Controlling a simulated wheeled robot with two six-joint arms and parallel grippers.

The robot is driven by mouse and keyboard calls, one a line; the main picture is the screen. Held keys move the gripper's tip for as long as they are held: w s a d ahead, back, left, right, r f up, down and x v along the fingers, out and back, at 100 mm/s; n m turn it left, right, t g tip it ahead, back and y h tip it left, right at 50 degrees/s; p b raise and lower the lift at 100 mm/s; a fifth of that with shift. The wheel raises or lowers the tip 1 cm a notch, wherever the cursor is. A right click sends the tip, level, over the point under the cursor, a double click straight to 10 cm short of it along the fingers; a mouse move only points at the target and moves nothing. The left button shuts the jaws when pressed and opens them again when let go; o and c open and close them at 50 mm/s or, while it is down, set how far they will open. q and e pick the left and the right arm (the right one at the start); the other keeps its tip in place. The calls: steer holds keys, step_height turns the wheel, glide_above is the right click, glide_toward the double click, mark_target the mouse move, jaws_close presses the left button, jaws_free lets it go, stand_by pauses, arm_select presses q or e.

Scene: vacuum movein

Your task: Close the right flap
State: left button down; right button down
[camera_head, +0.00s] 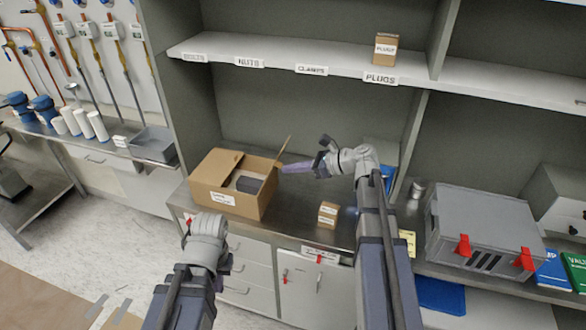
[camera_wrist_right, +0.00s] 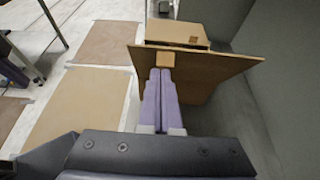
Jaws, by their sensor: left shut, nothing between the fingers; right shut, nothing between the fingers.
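An open cardboard box (camera_head: 225,200) stands on the metal counter with a dark grey item (camera_head: 248,184) inside. Its left flap (camera_head: 216,165) lies inward over the opening. Its right flap (camera_head: 284,152) stands up, tilted outward. My right gripper (camera_head: 284,168) is shut and empty, just outside this flap, pointing left at it. In the right wrist view the shut purple fingers (camera_wrist_right: 163,75) reach to the brown flap panel (camera_wrist_right: 208,72); I cannot tell whether they touch it. My left gripper (camera_head: 205,228) is low in front of the counter, its fingers hidden behind its wrist.
A small carton (camera_head: 328,214) stands on the counter right of the box, near my right forearm. A grey case (camera_head: 485,232) with red latches is further right. A labelled shelf (camera_head: 300,68) runs above, carrying another small carton (camera_head: 386,48). The floor at left is mostly clear.

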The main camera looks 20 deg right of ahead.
steer(key=shift+w+a+r+g+h+p, duration=0.35)
steer(key=shift+a+r+h+p, duration=0.25)
steer(key=shift+p, duration=1.1)
steer(key=w+a+r+g+h+p, duration=0.1)
steer(key=a+p, duration=0.1)
steer(key=p, duration=0.2)
steer(key=w+a+r+g+h+p, duration=0.1)
steer(key=w+r+h+p, duration=0.1)
steer(key=p, duration=0.3)
steer(key=shift+a+r, duration=0.15)
steer(key=shift+a, duration=0.25)
steer(key=shift+w+a+f+g+h+b, duration=0.8)
steer(key=shift+w+a+f+h, duration=0.65)
steer(key=shift+a, duration=1.1)
steer(key=shift+w+a+f+g+h+b, duration=0.9)
steer(key=shift+w+a+f, duration=1.05)
steer(key=shift+a, duration=0.55)
steer(key=shift+w+a+f+g+h+b, duration=0.75)
steer(key=shift+w+a+f+h, duration=0.7)
steer(key=shift+a, duration=1.1)
steer(key=shift+w+f, duration=0.15)
steer(key=shift+f, duration=0.1)
